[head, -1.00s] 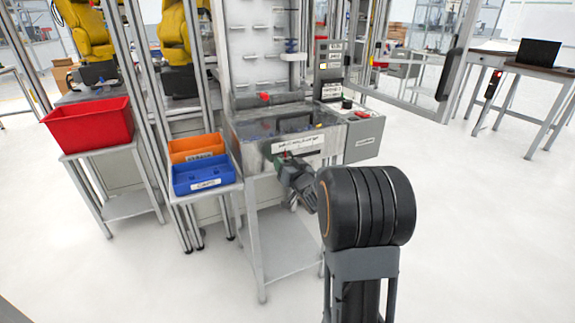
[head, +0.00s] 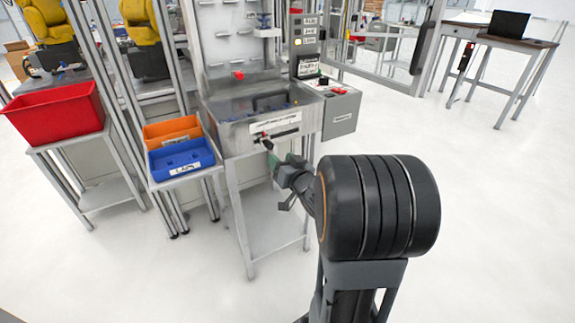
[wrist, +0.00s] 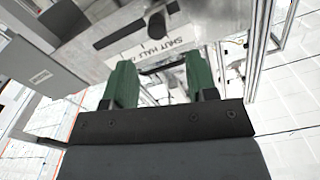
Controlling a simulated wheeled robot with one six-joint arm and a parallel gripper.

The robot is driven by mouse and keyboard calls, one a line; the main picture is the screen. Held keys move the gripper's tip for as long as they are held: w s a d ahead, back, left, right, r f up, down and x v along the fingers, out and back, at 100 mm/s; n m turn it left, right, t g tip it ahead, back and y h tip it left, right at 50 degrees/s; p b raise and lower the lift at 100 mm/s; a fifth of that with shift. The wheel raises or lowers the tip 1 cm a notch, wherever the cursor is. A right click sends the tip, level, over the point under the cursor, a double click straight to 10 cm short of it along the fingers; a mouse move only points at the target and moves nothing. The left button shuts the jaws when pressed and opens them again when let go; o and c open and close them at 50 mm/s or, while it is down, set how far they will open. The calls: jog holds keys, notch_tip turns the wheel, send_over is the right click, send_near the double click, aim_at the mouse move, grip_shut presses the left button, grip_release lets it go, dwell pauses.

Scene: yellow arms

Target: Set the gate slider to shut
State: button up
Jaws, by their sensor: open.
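The gate slider's dark knob (head: 267,144) sticks out of the station's front panel, near the left end of a dark slot (head: 287,133) in the head view. A small red mark shows beside it. In the wrist view the knob (wrist: 157,24) stands before the slot, and a label (wrist: 155,46) reading SHUT and HALF is seen upside down, partly hidden by the fingers. My gripper (head: 275,163) is just below and right of the knob in the head view. Its green fingers (wrist: 160,75) are apart with nothing held between them. The knob lies beyond the fingertips.
A blue bin (head: 181,160) and an orange bin (head: 172,132) stand left of the panel, with a red bin (head: 55,116) farther left. A grey control box (head: 341,110) juts out at the panel's right.

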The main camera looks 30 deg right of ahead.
jog(key=shift+s+a, duration=0.1)
jog(key=shift+s, duration=1.6)
jog(key=s+a+r+n+g+h+p, duration=0.1)
jog(key=s+a+r+g+p, duration=0.3)
jog(key=r+p, duration=0.4)
jog(key=s+a+r+g+p, duration=0.1)
jog(key=a+r+g+p, duration=0.4)
jog(key=p, duration=0.4)
jog(key=s+a+r+n+g+y+p, duration=0.2)
jog(key=s+a+r+g+p, duration=0.3)
jog(key=s, duration=0.4)
jog(key=shift+s+a+r+n+p, duration=0.2)
jog(key=shift+a+r+n+p, duration=0.25)
jog(key=shift+a, duration=0.5)
jog(key=shift+d, duration=0.1)
